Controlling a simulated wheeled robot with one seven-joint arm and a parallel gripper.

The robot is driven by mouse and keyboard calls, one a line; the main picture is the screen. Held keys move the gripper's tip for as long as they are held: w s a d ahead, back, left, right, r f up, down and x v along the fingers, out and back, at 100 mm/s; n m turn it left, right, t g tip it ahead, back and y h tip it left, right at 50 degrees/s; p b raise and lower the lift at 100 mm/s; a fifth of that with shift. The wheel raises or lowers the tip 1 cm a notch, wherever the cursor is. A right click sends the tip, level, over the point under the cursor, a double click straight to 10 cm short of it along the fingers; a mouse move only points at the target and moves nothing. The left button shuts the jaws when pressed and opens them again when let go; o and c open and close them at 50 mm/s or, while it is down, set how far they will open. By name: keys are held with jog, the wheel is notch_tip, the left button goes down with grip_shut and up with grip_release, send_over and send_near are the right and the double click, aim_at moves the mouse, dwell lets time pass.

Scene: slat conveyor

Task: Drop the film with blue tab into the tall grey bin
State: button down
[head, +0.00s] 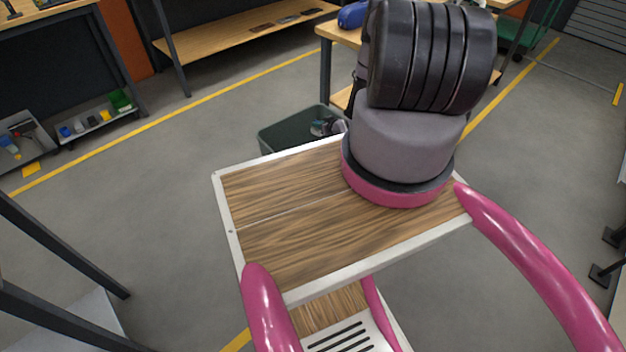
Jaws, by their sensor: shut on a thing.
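I do not see the film with the blue tab in the head view. My gripper is not in view; my own arm's thick black and grey links fill the upper middle and hide what is behind them. A dark grey-green open bin (284,137) stands on the floor just beyond my wooden top. Small grey items (322,127) show inside its right part, too small to name. I cannot tell whether this bin is the tall grey bin.
A workbench (340,32) with a blue item (353,14) stands behind my arm. A wooden shelf (235,32) runs along the back. A low tray of small coloured items (97,121) is at the left. The grey floor between is open.

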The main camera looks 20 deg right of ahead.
jog(key=c, duration=0.9)
grip_release()
jog(key=shift+c, duration=0.2)
jog(key=v, duration=1)
jog(key=shift+s, duration=0.35)
jog(key=shift+r, duration=0.15)
jog(key=shift+d, duration=0.1)
